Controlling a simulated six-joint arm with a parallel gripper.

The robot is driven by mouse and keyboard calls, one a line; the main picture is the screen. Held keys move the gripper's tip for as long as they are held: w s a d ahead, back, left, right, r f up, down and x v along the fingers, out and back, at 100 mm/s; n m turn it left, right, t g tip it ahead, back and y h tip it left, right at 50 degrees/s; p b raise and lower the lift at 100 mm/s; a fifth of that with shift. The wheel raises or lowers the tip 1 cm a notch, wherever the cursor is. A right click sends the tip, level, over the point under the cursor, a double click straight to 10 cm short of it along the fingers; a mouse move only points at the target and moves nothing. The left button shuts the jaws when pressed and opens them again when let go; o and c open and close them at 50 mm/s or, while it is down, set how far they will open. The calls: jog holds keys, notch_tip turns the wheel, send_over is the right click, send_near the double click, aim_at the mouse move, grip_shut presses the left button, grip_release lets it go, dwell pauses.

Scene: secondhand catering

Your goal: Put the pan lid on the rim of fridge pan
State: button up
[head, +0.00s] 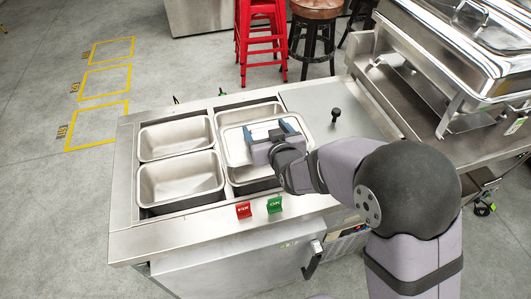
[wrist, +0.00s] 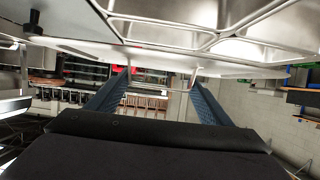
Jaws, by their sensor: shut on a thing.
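The pan lid (head: 235,152) is a pale metal rectangle with rounded corners. My gripper (head: 268,130) is shut on it from above, with blue fingers apart on either side of its middle. The lid is over the right-hand side of the counter's pan well. It hides much of the front right pan (head: 250,184), whose front wall shows below it. I cannot tell whether lid and rim touch. The wrist view shows both blue fingers (wrist: 160,75) close to a pale metal surface, but their grip is unclear there.
Open metal pans stand at back left (head: 172,138), front left (head: 180,178) and back right (head: 248,112). Red (head: 243,209) and green (head: 274,205) tags are at the front edge. A black knob (head: 336,112) stands right of the lid. A chafing dish (head: 480,50) is at upper right.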

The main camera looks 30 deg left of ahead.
notch_tip(320, 180, down, 9)
jog(key=p, duration=0.1)
dwell(0.7)
jog(key=shift+f, duration=0.15)
jog(key=o, duration=1.3)
jog(key=shift+c, duration=0.2)
jog(key=b+v, duration=0.2)
jog(key=v, duration=1)
